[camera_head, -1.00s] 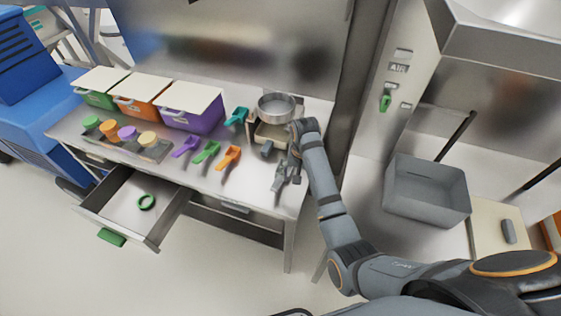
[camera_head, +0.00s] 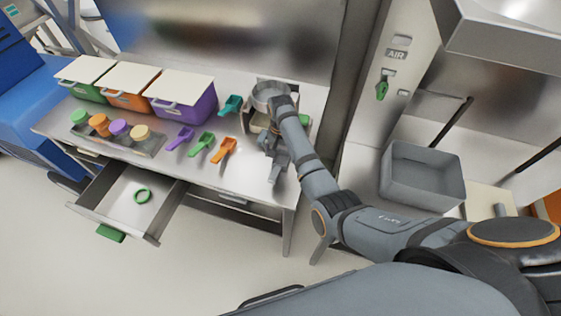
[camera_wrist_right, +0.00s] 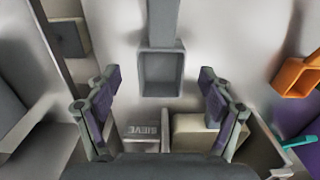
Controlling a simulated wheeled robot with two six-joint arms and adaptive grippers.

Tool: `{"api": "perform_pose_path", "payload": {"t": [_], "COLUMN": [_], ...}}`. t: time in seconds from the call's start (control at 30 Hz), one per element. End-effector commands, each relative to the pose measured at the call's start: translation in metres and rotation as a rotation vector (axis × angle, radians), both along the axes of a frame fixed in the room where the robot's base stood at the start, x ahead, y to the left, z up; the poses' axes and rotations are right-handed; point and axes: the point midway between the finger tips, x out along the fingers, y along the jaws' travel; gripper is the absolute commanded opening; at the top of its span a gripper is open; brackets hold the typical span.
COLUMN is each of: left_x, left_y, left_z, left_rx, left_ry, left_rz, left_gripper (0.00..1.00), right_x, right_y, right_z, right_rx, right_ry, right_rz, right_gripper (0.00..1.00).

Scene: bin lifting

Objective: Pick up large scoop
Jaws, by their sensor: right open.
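The large scoop is grey, with a square open bowl and a straight handle. In the right wrist view the large scoop (camera_wrist_right: 161,72) lies on the metal table, its bowl between my finger tips and its handle running to the top edge. In the head view the large scoop (camera_head: 278,167) is near the table's front right, partly merged with my gripper. My right gripper (camera_head: 270,143) is over the table there. In the wrist view my right gripper (camera_wrist_right: 159,74) is open and empty, one finger on each side of the bowl with gaps. My left gripper is out of view.
A round sieve (camera_head: 271,96) stands behind my right gripper. Orange (camera_head: 224,150), green (camera_head: 202,145) and purple (camera_head: 179,139) scoops lie to the left. A teal scoop (camera_head: 230,105) lies farther back. The open drawer (camera_head: 120,195) juts out at the front left.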

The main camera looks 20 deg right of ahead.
Motion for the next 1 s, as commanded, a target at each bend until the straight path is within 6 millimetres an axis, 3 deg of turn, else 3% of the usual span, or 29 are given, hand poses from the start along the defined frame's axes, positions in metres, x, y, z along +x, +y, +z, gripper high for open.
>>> {"api": "perform_pose_path", "payload": {"t": [0.07,0.2,0.47,0.87,1.0], "left_x": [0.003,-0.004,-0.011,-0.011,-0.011], "left_y": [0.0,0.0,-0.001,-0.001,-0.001], "left_z": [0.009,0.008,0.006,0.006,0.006], "left_rx": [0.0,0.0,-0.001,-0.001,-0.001], "left_ry": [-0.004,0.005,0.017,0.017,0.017], "left_rz": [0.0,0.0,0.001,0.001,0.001], "left_gripper": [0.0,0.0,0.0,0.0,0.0], "right_x": [0.001,0.001,0.002,0.002,0.002], "right_y": [0.0,0.0,0.001,0.001,0.001], "right_z": [-0.01,-0.03,-0.033,-0.033,-0.033], "right_rx": [-0.001,0.0,0.0,-0.001,-0.001], "right_ry": [0.004,0.001,-0.001,-0.001,-0.001], "right_rz": [0.0,0.0,-0.001,0.0,0.0], "right_gripper": [0.81,0.81,0.8,0.25,0.22]}}
